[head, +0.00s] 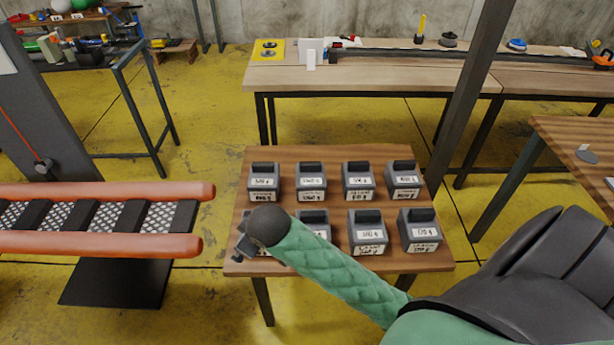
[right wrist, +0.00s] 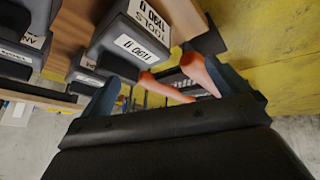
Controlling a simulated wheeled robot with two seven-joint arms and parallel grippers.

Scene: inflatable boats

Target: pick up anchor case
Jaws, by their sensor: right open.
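Several dark grey cases with white labels stand in two rows on a small wooden table (head: 330,153). In the head view the labels are too small to read, so I cannot tell which is the anchor case. The back row includes a case at the left (head: 264,182) and one at the right (head: 404,180). My right gripper (head: 243,250) is over the table's front left, where my forearm and wrist partly hide the front-left case. In the right wrist view its fingers (right wrist: 165,74) are apart, with a labelled case (right wrist: 130,42) close by. My left gripper is out of view.
A long workbench (head: 370,75) stands behind, and another wooden table (head: 575,145) is at the right. A dark slanted post (head: 470,90) rises behind the table's right side. Yellow floor is open between.

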